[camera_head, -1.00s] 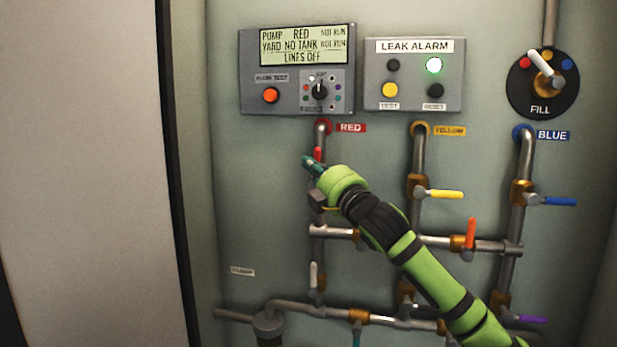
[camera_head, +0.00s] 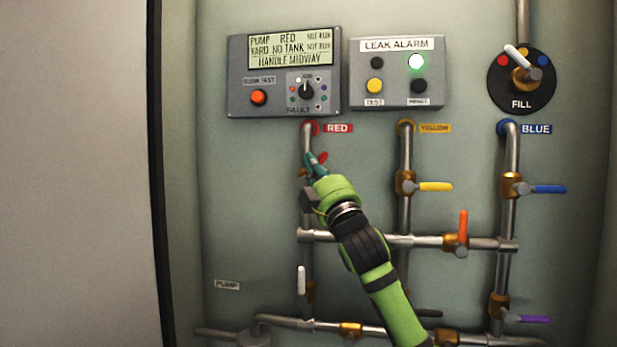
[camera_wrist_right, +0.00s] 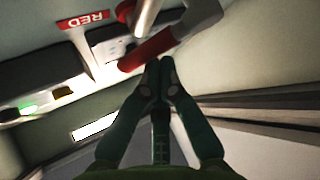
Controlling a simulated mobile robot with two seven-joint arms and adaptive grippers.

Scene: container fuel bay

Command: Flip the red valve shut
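The red valve's handle (camera_head: 323,157) sits on the left pipe below the RED label and leans up and to the right, between upright and level. In the right wrist view the red handle (camera_wrist_right: 147,52) lies just beyond my fingertips. My right gripper (camera_head: 311,158) is at the handle's left side, its fingers hiding part of the valve. In the wrist view its fingertips (camera_wrist_right: 160,64) are together with nothing between them, at or very near the handle; contact is unclear. My left gripper is not in view.
The display (camera_head: 290,46) reads HANDLE MIDWAY. The yellow handle (camera_head: 435,187) and blue handle (camera_head: 548,189) are level; the orange handle (camera_head: 463,227) and white handle (camera_head: 301,280) stand upright. The leak alarm box (camera_head: 396,75) and fill selector (camera_head: 521,78) are above.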

